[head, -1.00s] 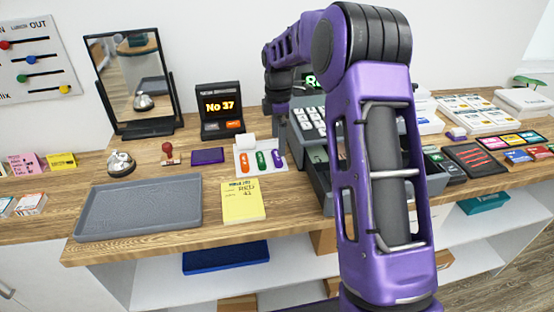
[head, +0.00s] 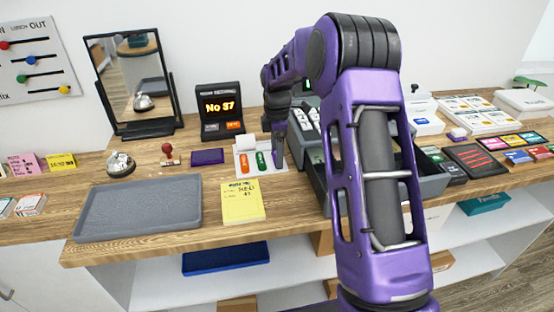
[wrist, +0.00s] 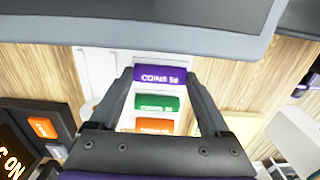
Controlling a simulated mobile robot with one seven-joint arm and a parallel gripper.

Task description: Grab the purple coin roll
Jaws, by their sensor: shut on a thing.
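The purple coin roll (wrist: 160,75), lettered "COINS", lies across between my fingertips in the wrist view. My gripper (wrist: 158,80) is shut on it, one finger at each end. In the head view my gripper (head: 279,160) points down at the right part of a white coin holder (head: 241,149) and hides the purple roll. The holder also shows in the wrist view (wrist: 92,82). A green roll (head: 262,161) and an orange roll (head: 245,163) lie in it to the left. Whether the purple roll still touches the holder I cannot tell.
A grey cash register with an open drawer (head: 316,178) stands close to the right of the holder. A yellow notepad (head: 242,201) lies in front, a grey tray (head: 140,210) front left.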

